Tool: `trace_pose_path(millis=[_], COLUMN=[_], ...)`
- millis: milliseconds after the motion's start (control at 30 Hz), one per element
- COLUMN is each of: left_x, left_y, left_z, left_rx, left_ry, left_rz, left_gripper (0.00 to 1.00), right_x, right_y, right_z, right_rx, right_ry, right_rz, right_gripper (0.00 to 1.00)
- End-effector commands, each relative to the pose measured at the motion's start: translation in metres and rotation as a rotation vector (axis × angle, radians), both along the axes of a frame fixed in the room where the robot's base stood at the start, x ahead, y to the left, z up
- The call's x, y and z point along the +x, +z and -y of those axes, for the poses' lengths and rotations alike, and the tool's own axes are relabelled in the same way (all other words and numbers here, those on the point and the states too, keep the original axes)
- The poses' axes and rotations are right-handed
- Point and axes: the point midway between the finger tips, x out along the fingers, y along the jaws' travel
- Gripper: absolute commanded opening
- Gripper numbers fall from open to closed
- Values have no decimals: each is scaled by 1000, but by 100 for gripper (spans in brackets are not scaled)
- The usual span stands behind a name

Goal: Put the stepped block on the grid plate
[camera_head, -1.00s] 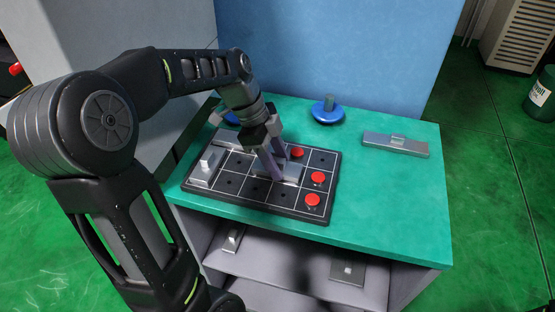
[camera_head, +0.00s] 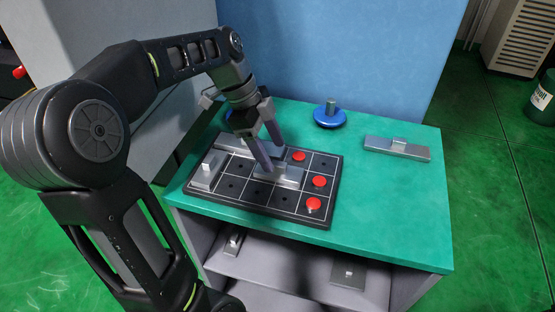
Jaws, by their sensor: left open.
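The dark grid plate (camera_head: 232,199), with white lines, lies on the green top of the cabinet. A grey metal block (camera_head: 291,178) rests on the plate's middle cells, beneath my left gripper; it looks stepped, but the fingers partly cover it. My left gripper (camera_head: 275,157) is open, its two fingers apart just above that block, with nothing held between them. Whether the near fingertip touches the block I cannot tell. My right gripper is not in view.
On the plate are another grey block (camera_head: 206,173) at left and red round pieces (camera_head: 319,182) along the right. A blue knob-topped disc (camera_head: 329,117) and a grey bar (camera_head: 397,149) stand behind and right. Metal parts (camera_head: 348,274) lie on the shelf below.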

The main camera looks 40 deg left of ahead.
Motion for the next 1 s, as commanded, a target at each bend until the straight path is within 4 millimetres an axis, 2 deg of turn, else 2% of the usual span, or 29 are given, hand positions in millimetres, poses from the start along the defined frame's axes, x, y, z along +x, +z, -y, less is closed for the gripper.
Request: trace_pose_path(millis=[167,233,300,433,1000], left_x=[-4,-6,-8,-9,-9], left_y=[36,52,59,65,64], left_z=[-14,-18,-22,-25,-25], left_rx=[1,0,0,0,0], left_ry=[2,1,2,2,1], left_rz=[3,1,-1,-1,-1], left_gripper=[65,65,65,65,65], right_x=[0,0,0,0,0], right_y=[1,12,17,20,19], right_z=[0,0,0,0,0], right_rx=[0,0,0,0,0], right_ry=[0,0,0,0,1], right_rz=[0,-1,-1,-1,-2], right_gripper=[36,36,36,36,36])
